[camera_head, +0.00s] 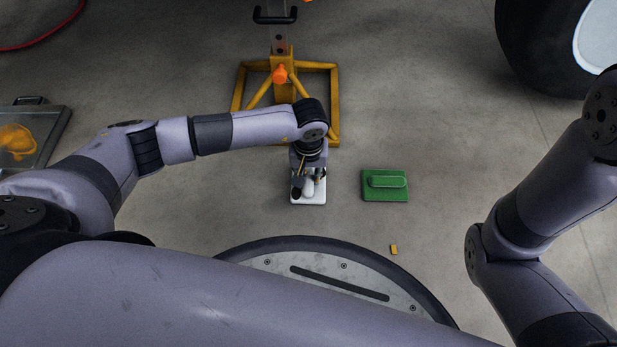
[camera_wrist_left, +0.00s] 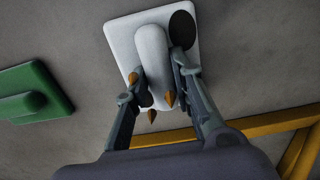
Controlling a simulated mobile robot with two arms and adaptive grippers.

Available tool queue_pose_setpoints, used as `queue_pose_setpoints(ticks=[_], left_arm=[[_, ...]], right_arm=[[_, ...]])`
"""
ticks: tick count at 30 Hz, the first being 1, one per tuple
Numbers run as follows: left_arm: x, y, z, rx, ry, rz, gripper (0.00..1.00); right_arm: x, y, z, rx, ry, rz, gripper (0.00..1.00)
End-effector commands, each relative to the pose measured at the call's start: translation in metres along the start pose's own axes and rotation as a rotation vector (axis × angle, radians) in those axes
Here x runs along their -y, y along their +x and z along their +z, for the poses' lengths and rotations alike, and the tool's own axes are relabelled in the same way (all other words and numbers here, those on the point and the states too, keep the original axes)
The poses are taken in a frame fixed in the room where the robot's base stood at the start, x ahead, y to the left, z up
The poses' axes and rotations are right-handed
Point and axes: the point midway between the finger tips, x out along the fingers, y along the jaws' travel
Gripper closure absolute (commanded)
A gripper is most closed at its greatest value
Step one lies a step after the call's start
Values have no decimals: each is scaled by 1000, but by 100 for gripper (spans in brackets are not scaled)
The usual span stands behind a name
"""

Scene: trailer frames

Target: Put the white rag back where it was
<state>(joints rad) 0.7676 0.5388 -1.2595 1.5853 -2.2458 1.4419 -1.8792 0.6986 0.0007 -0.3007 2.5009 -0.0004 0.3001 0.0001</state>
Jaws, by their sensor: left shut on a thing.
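The white rag (camera_head: 318,198) shows as a flat white pad with a raised, rounded white handle and a dark round patch near one corner. It is in front of the yellow stand, in the middle of the head view. My left gripper (camera_head: 309,174) points down over it and is shut on its handle. The left wrist view shows the white rag (camera_wrist_left: 119,34) with the orange-tipped fingers on both sides of the handle. I cannot tell whether the pad touches the floor. My right gripper is out of view; only parts of the right arm show.
A green pad with a handle (camera_head: 384,196) lies to the right of the white rag. A small yellow piece (camera_head: 394,249) lies nearer. The yellow stand (camera_head: 335,95) is behind, a large tyre (camera_head: 535,55) at back right, a grey tray (camera_head: 52,128) at left. Floor right of the green pad is clear.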

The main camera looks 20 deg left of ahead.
Motion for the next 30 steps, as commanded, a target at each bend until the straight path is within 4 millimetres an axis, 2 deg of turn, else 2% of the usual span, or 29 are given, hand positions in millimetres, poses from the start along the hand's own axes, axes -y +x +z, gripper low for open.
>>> queue_pose_setpoints(ticks=[8, 9, 18, 30], left_arm=[[0, 2, 0, -1, 1, -1, 100], [0, 2, 0, -1, 1, -1, 76], [0, 1, 0, 0, 1, -1, 57], [0, -4, 0, -1, 1, 0, 57]], right_arm=[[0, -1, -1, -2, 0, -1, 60], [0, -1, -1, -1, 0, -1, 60], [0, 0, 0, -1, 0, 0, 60], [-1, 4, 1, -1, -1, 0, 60]])
